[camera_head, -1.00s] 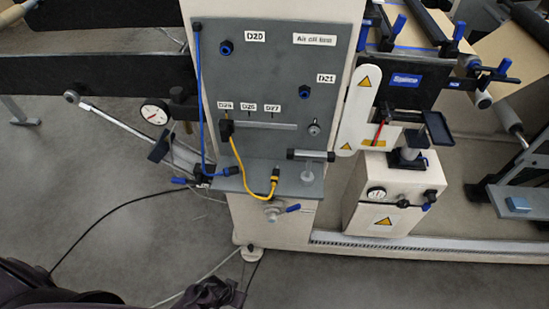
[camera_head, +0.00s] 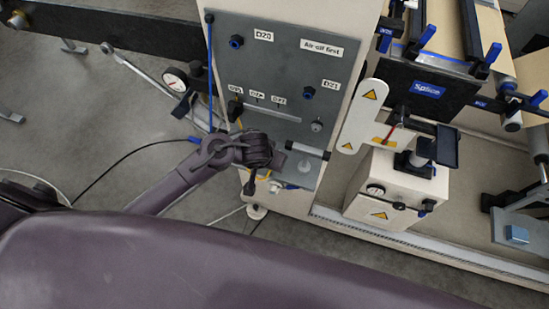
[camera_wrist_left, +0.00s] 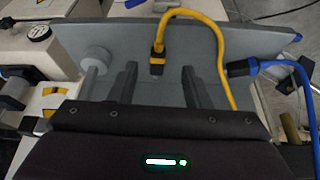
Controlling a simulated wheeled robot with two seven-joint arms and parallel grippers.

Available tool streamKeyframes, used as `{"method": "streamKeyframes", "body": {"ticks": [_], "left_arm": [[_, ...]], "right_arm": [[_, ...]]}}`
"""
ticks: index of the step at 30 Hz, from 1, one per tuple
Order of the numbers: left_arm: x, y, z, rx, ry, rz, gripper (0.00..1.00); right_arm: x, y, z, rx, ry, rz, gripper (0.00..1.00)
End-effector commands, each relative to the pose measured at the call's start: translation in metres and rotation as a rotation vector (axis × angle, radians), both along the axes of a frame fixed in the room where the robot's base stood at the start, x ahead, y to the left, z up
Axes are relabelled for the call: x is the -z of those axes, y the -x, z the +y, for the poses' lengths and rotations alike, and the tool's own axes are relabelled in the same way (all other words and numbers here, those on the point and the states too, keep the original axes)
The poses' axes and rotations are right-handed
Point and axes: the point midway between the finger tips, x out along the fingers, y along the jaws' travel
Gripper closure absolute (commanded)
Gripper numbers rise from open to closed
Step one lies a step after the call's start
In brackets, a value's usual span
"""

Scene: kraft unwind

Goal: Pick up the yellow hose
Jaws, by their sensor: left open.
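The yellow hose (camera_wrist_left: 222,52) shows in the left wrist view as an arch over the grey shelf. Its near end has a black and yellow connector (camera_wrist_left: 157,60), which lies between the two fingers of my left gripper (camera_wrist_left: 159,72). The fingers are open, with a gap on each side of the connector. In the head view my left gripper (camera_head: 262,160) is in front of the panel's lower part, and my arm hides most of the hose there. My right gripper is not in view.
The grey panel (camera_head: 270,75) has labels and blue fittings. A blue hose (camera_wrist_left: 290,64) with a black connector is right of the yellow hose in the wrist view. A grey round knob (camera_wrist_left: 96,57) stands left of the fingers. A black bar (camera_head: 308,150) juts out beside my gripper.

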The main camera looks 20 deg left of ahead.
Motion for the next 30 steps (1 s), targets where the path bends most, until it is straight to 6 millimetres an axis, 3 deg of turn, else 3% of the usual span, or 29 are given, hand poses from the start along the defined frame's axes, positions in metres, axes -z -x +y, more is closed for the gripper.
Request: {"method": "streamKeyframes", "body": {"ticks": [7,17,27,30], "left_arm": [[0.035,-0.012,-0.001,-0.001,-0.002,0.0,0.56],[0.041,-0.015,-0.001,-0.001,0.0,-0.001,0.56],[0.041,-0.015,-0.002,-0.001,0.0,-0.001,1.0],[0.041,-0.015,-0.002,-0.001,0.001,-0.001,1.0]], "right_arm": [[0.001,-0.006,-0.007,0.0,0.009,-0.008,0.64],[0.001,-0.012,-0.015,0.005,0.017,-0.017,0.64],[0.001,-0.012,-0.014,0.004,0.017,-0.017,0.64],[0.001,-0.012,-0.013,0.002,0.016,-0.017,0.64]]}}
